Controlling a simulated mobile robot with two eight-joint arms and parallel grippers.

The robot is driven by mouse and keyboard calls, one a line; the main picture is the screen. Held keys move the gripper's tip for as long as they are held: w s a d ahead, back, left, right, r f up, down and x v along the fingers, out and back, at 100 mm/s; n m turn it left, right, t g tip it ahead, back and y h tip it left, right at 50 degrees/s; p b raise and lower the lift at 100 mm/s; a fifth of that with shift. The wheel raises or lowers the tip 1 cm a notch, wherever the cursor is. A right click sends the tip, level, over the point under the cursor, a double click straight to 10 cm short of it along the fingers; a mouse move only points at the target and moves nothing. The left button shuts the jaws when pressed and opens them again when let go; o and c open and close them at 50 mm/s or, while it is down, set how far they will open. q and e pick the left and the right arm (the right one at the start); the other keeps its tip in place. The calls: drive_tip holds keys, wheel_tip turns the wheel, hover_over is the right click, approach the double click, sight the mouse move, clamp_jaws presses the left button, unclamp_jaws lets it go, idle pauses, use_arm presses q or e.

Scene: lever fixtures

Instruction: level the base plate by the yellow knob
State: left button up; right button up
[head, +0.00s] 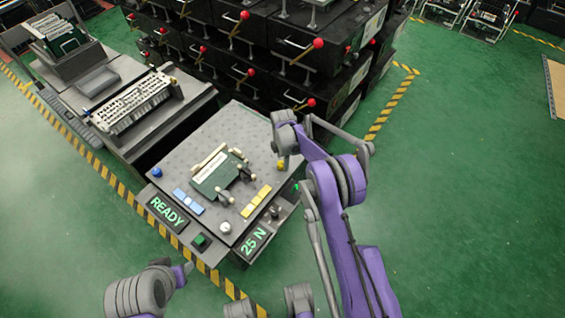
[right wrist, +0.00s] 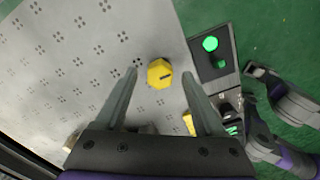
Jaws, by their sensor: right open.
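The base plate (head: 245,125) is a grey, perforated square on a dark fixture; it also fills the left of the right wrist view (right wrist: 60,50). The yellow knob (head: 281,165) sits near its right edge. In the right wrist view the yellow knob (right wrist: 160,74) has a dark slot on top and shows between the two fingers. My right gripper (head: 286,146) is open above the knob, with a finger on each side and visible gaps. Whether the fingertips are down at knob height, I cannot tell. Part of my left arm shows at lower left, but its gripper cannot be made out.
A dark green part (head: 217,174) with clamps lies on the plate. A blue knob (head: 157,172) and a white knob (head: 225,228) sit at other edges. Displays read READY (head: 167,210) and 25 N (head: 254,241). Black racks with red-ball levers (head: 318,43) stand close behind. Green floor is free at right.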

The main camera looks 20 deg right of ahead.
drive_tip(key=shift+f, duration=0.85)
clamp_jaws()
